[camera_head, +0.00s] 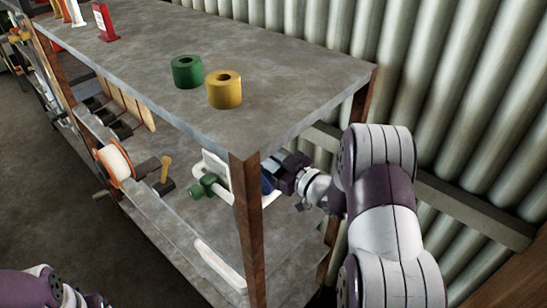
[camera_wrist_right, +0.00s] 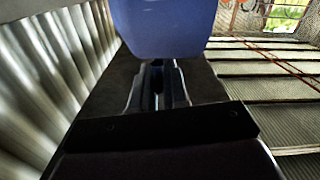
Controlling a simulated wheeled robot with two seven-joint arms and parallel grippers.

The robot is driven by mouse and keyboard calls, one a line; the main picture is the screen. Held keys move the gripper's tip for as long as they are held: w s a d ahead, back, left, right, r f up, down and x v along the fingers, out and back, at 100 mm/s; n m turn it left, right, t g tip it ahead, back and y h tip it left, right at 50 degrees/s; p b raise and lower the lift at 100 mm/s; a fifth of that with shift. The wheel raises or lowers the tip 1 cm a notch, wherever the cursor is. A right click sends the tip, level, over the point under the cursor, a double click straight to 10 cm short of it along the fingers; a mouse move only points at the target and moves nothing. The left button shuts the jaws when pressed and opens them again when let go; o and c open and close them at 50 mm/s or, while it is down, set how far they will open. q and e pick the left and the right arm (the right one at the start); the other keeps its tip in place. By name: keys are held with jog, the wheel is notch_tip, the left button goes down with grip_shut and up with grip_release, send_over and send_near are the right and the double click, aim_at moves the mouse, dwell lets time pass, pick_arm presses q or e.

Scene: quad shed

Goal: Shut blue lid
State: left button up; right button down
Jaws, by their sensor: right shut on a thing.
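The blue lid (camera_wrist_right: 165,28) fills the top middle of the right wrist view, upright and close in front of the fingers. In the head view only a small strip of blue (camera_head: 267,184) shows behind the brown post, on the lower shelf level. My right gripper (camera_wrist_right: 158,88) reaches in under the shelf top from the right and is shut on the blue lid; the post hides part of this in the head view. What the lid belongs to is mostly hidden. Part of my left arm shows at the bottom left corner of the head view, its fingers out of sight.
The brown corner post (camera_head: 247,225) stands close to my right gripper. The grey shelf top (camera_head: 290,75) is above it, with a green roll (camera_head: 187,72) and a yellow roll (camera_head: 224,90). A white-and-green item (camera_head: 208,185) lies left of the post. Corrugated wall (camera_head: 450,90) stands behind.

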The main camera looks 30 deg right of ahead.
jog(key=shift+s+a+r+n, duration=0.2)
jog(key=shift+s+a+n, duration=0.05)
jog(key=shift+a+n, duration=0.45)
jog(key=shift+s+a, duration=0.3)
jog(key=shift+a, duration=0.35)
jog(key=shift+s+a, duration=0.25)
jog(key=shift+a, duration=0.35)
